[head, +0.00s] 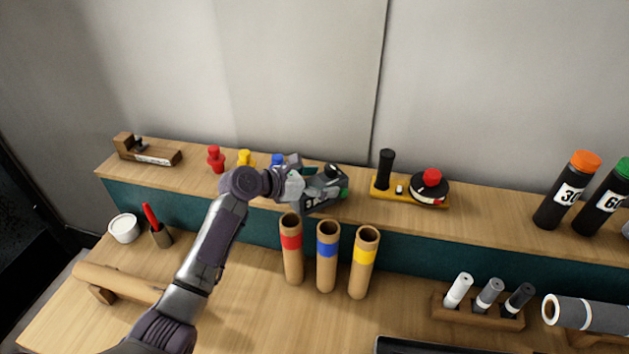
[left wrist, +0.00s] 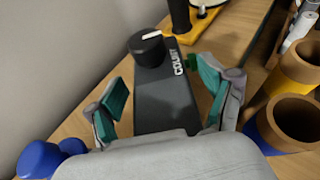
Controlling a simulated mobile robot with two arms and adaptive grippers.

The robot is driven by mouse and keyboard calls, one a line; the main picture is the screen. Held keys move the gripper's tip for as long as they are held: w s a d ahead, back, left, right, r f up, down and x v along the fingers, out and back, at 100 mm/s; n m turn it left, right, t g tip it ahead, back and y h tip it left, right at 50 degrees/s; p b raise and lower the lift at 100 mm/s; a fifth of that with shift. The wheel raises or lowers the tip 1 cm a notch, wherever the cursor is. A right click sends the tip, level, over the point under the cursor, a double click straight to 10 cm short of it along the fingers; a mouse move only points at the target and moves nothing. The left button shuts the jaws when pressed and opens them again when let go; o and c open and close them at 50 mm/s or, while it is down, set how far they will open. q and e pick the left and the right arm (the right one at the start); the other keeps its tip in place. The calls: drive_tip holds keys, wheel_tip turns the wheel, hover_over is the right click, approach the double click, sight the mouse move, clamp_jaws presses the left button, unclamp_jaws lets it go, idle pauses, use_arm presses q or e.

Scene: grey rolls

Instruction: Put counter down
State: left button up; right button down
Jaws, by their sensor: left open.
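The counter (head: 331,187) is a dark grey box with a black knob on top, number digits on its front and a green part at its right end. It appears to rest on the raised wooden shelf (head: 482,214). In the left wrist view the counter (left wrist: 166,103) shows its "COUNT" label. My left gripper (head: 303,186) is open at the counter's left end. In the left wrist view its fingers (left wrist: 164,96) stand on either side of the counter, with gaps visible. Part of the counter is hidden behind the gripper. My right gripper is not in view.
Red (head: 215,158), yellow (head: 245,158) and blue (head: 278,160) pegs stand left of the counter. A yellow-based device (head: 380,187) stands to its right. Three cardboard tubes (head: 327,262) stand just in front, below the shelf. Bare shelf lies between device and bottles (head: 567,192).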

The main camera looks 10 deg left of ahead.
use_arm(q)
drive_tip(key=b+v, duration=0.1)
drive_tip(key=v, duration=1.1)
